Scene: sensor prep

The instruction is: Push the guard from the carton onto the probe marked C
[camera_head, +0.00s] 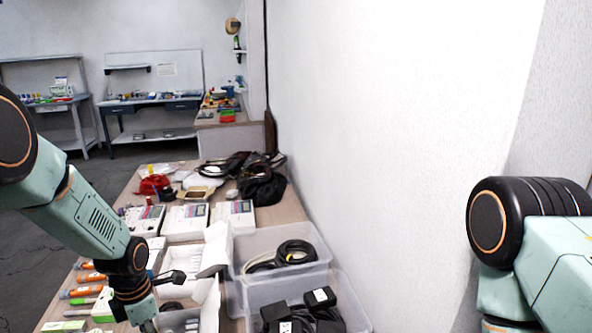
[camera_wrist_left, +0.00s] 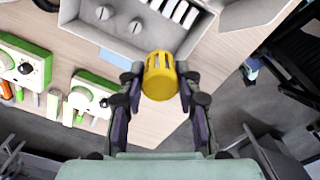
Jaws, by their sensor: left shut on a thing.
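In the left wrist view my left gripper (camera_wrist_left: 160,72) is shut on a yellow, slotted, cup-like guard (camera_wrist_left: 158,82), holding it between both fingertips. The open carton (camera_wrist_left: 150,53) lies just beyond the guard, with several white strips and two grey round pieces inside. In the head view the carton (camera_head: 211,308) stands with its flaps open, right of my left gripper (camera_head: 146,322), whose fingertips are near the bottom edge; the guard is not discernible there. Orange-and-grey probes (camera_head: 85,291) lie left of my left arm. I cannot read a mark C on any. My right gripper is out of view.
Clear bins (camera_head: 236,296) with black adapters and cables stand right of the carton. White instruments (camera_head: 185,220) and a black bag (camera_head: 262,188) lie farther back. Green-and-white devices (camera_wrist_left: 90,98) stand left in the wrist view. A white wall (camera_head: 400,130) rises on the right.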

